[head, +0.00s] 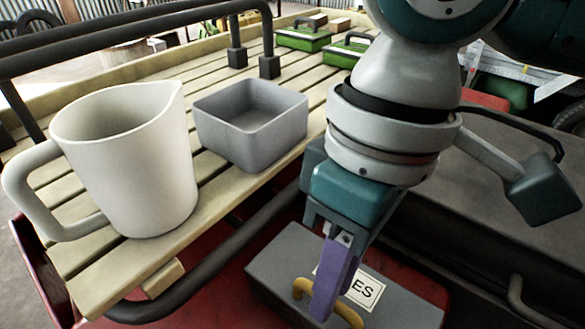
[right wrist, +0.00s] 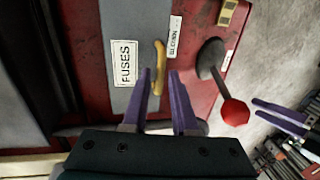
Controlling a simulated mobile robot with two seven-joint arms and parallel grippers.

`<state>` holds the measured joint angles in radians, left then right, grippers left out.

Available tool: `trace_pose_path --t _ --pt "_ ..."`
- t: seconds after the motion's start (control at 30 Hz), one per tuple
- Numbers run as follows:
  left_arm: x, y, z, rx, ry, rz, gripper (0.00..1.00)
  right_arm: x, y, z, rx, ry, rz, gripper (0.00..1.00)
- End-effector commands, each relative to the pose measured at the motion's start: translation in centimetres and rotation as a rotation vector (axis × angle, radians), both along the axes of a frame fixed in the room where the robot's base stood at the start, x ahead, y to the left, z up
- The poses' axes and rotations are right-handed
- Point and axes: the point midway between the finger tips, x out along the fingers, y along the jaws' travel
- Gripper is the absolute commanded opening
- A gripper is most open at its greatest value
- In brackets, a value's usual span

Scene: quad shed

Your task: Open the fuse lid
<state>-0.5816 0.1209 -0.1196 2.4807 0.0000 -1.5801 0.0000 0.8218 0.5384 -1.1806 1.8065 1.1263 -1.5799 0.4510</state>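The fuse lid (head: 275,265) is a flat grey panel with a white label, partly hidden by my right gripper in the head view. In the right wrist view the lid (right wrist: 120,18) shows the label "FUSES" and a yellow bar handle (right wrist: 158,66). The lid looks closed. My right gripper (right wrist: 158,74) has its purple fingers apart, with the near part of the handle appearing between them. I cannot tell whether they touch it. In the head view the right gripper (head: 330,305) points down over the handle. My left gripper (right wrist: 256,108) shows only at the right wrist view's edge, fingers apart.
A red-knobbed lever (right wrist: 235,110) stands beside the lid on the red body. A slatted rack (head: 225,190) carries a white jug (head: 135,165) and a grey open bin (head: 255,140). Green boxes (head: 303,40) sit farther back. A dark bar runs along the rack's edge.

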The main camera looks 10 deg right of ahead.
Motion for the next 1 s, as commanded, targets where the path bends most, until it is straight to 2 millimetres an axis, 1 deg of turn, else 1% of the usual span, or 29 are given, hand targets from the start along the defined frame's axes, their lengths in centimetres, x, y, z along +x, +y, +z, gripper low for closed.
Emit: trace_pose_path --t 0.03,0.2,0.23,1.0 --pt "0.01 0.0 0.0 0.0 0.0 0.0 0.5 0.0 0.01 0.01 0.0 0.0 0.0 0.2" --pt "0.02 0.0 0.01 0.0 0.0 -0.001 0.5 0.01 0.0 0.02 0.0 0.0 0.0 0.01" --pt "0.02 -0.01 0.01 0.0 0.0 -0.001 0.5 0.01 0.0 0.02 0.0 0.0 0.0 0.0" --pt "0.06 -0.02 0.01 0.0 -0.001 0.0 0.5 0.02 -0.01 0.02 -0.001 -0.001 0.0 0.0"
